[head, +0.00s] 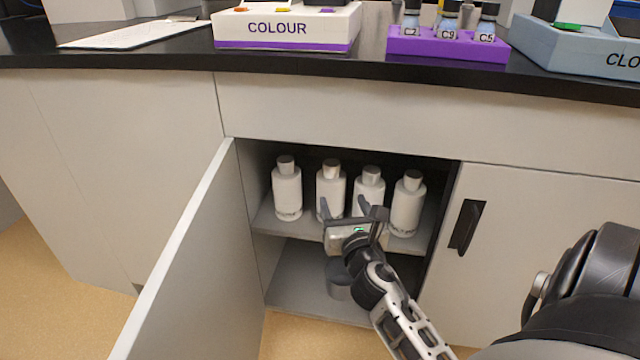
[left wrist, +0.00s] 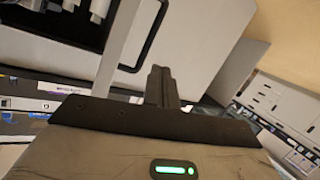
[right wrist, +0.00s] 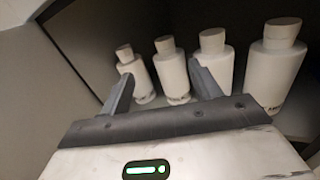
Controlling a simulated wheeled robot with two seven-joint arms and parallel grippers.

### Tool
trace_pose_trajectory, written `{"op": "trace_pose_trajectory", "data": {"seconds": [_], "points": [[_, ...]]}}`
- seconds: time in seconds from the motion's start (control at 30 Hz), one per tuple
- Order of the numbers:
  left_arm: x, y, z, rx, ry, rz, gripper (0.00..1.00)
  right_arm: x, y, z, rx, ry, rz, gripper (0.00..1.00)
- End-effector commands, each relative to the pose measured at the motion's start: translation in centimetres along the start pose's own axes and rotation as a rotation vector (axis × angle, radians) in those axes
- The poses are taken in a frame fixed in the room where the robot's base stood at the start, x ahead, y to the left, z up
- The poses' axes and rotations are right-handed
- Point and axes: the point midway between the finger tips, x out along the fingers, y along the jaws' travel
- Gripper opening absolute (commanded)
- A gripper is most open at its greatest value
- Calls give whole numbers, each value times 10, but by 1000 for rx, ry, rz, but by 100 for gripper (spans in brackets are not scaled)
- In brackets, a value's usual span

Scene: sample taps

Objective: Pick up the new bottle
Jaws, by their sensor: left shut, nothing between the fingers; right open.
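Several white bottles with grey caps stand upright in a row on the upper shelf (head: 262,222) of an open cupboard: a far-left bottle (head: 287,193), a second bottle (head: 330,178), a third bottle (head: 370,183) and a far-right bottle (head: 408,205). I cannot tell which is the new one. My right gripper (head: 343,201) is open and empty, in front of the two middle bottles and partly hiding them. My left gripper (left wrist: 160,70) is shut and empty, away from the bottles.
The open cupboard door (head: 185,270) stands out on the left. A closed door with a black handle (head: 467,227) is on the right. The counter above holds a COLOUR box (head: 285,28), a purple rack (head: 447,46) of labelled vials and a blue-grey box (head: 580,50).

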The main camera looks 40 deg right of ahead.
Motion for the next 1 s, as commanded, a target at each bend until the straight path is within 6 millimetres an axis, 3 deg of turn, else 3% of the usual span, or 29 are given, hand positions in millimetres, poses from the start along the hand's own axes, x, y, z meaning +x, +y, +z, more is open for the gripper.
{"op": "trace_pose_trajectory", "data": {"seconds": [0.17,0.5,0.77,1.0], "points": [[-1,1,5,-18,-11,3,0,20,-9,-6,-68,7,-27,63],[2,4,2,-58,25,27,0,90,-10,-6,-62,5,-24,63],[3,5,0,-77,38,38,0,110,-10,-5,-61,6,-23,63],[4,7,5,-120,56,60,0,144,-10,-2,-60,4,-23,63]]}}
